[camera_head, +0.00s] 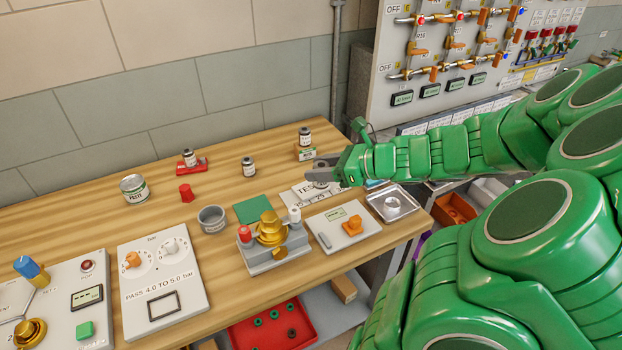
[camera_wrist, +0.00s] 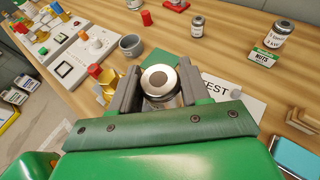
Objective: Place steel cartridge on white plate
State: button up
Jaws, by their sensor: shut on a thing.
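In the wrist view the cartridge sits between the two grey fingers of my gripper (camera_wrist: 158,78). In the head view the cartridge (camera_head: 321,181) shows partly below the fingers, above the white plate (camera_head: 300,196) marked TEST. The same white plate (camera_wrist: 245,107) lies right of the fingers in the wrist view, partly hidden by my gripper. I cannot tell the height of the cartridge above it.
A green mat (camera_head: 253,210), a grey cup (camera_head: 211,218) and a brass-topped fixture (camera_head: 272,240) stand to the left. A white panel with an orange knob (camera_head: 352,226) and a metal tray (camera_head: 405,196) lie nearer the right edge.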

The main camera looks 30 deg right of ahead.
jog(key=w+d+f, duration=0.1)
jog(key=w+f, duration=0.1)
jog(key=w, duration=0.2)
jog(key=w+d+f, duration=0.1)
jog(key=w+f, duration=0.2)
jog(key=w+d+f, duration=0.1)
jog(key=w+f, duration=0.2)
jog(key=w, duration=0.1)
jog(key=shift+w+d+f, duration=0.15)
jog(key=shift+w+d, duration=0.15)
jog(key=shift+d, duration=0.05)
jog(key=shift+w+d+f, duration=0.2)
jog(key=shift+w+f, duration=0.45)
jog(key=shift+f, duration=1.6)
jog(key=shift+f, duration=0.1)
jog(key=o, duration=1.3)
jog(key=shift+s, duration=0.1)
jog(key=shift+c, duration=0.2)
